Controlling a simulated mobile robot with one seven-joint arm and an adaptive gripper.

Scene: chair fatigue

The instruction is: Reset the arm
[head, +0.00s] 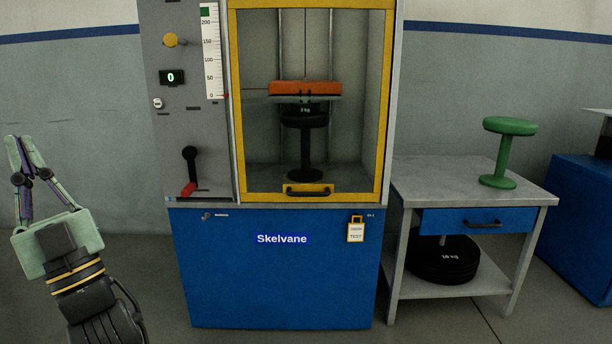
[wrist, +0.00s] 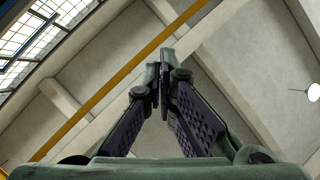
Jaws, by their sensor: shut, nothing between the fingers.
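My gripper (head: 22,138) is at the left of the head view, pointing up, in front of the wall and left of the test machine. Its fingers are shut with nothing between them. In the wrist view my gripper (wrist: 163,62) also points up toward the ceiling, its fingertips together. It is apart from everything around it.
A test machine (head: 285,265) with a blue base stands in the centre. Its yellow-framed window (head: 384,100) is shut, with a black stool (head: 306,150) inside under an orange block (head: 305,88). At right a grey table (head: 440,182) bears a green stool (head: 510,126).

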